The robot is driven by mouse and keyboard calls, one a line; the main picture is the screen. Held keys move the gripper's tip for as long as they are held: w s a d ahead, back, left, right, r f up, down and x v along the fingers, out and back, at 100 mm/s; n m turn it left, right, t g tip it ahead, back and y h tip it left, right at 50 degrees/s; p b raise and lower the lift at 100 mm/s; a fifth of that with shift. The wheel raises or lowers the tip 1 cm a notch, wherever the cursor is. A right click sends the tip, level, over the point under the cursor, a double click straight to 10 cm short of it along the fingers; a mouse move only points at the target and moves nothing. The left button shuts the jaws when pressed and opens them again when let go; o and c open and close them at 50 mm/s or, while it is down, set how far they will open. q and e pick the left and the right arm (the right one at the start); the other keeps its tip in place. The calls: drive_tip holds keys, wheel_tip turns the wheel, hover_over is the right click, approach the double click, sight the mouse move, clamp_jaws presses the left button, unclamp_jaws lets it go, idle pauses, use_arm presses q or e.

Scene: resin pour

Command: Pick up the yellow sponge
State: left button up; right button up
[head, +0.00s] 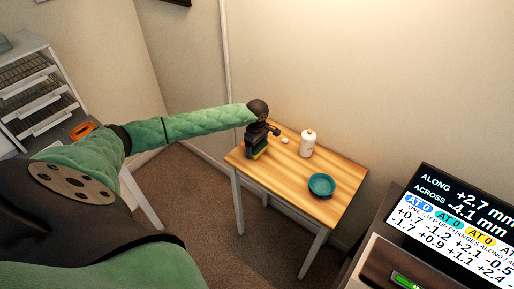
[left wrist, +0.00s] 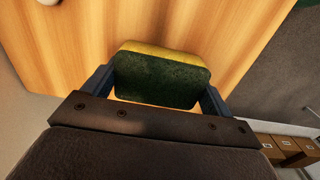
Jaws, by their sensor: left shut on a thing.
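The yellow sponge (left wrist: 160,78), with a dark green face and a yellow edge, sits between the two fingers of my left gripper (left wrist: 158,90) in the left wrist view. The fingers press on its two short ends. In the head view my left gripper (head: 257,151) is low over the left end of the wooden table, and only a small strip of the sponge's yellow shows under it. I cannot tell whether the sponge touches the table. My right gripper is in neither view.
On the wooden table (head: 290,188) stand a white bottle (head: 307,144) and a teal bowl (head: 321,185). A small white piece (head: 284,141) lies near the gripper. A display screen (head: 455,222) is at the lower right. A drawer unit (head: 40,95) stands at the left.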

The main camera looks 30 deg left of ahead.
sight(257, 145)
use_arm(q)
wheel_tip(257, 145, up, 5)
drive_tip(key=shift+f+p, duration=0.15)
drive_tip(key=shift+p, duration=0.15)
drive_tip(key=s+d+r+p, duration=0.1)
drive_tip(key=s+d+r, duration=0.5)
drive_tip(key=d, duration=0.4)
drive_tip(key=shift+r+p, duration=0.15)
drive_tip(key=shift+p, duration=0.25)
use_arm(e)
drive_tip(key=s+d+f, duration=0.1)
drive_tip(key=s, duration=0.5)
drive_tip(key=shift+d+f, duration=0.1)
